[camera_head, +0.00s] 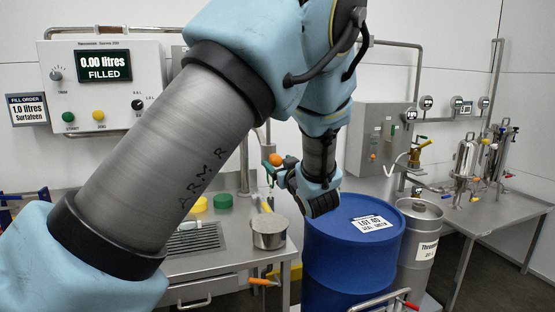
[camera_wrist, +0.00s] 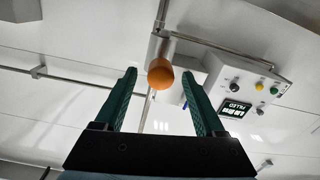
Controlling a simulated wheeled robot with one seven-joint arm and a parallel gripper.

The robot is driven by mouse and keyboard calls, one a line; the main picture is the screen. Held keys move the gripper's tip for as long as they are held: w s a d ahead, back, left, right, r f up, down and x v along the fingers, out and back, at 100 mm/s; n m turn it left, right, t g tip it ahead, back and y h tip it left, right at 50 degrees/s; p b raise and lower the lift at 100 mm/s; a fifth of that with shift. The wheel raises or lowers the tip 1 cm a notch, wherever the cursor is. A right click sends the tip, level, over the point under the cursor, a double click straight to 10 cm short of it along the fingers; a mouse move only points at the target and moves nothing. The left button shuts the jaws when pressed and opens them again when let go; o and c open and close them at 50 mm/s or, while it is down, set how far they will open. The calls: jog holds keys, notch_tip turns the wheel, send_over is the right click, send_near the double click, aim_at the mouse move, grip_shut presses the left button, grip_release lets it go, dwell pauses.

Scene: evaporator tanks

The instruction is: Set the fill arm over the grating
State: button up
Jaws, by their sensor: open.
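The fill arm shows as an orange ball knob (camera_head: 275,160) and steel piping behind my arm, mostly hidden. In the wrist view the orange knob (camera_wrist: 160,73) sits at the end of a steel fitting, centred between my fingertips. My gripper (camera_head: 268,174) is open, with its green fingers pointing at the knob. The wrist view shows my gripper (camera_wrist: 159,76) with a finger on each side of the knob and a gap on both sides; I cannot tell the depth. The grating (camera_head: 196,240) lies in the bench top at lower left, partly behind my arm.
A steel pot (camera_head: 269,232) stands on the bench right of the grating. A blue drum (camera_head: 350,250) stands at right beside a steel keg (camera_head: 419,245). A control box (camera_head: 104,85) reads "0.00 litres FILLED".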

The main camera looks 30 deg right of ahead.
jog(key=shift+w+d, duration=0.1)
jog(key=shift+w, duration=0.7)
jog(key=shift+c, duration=0.4)
grip_shut()
dwell(0.5)
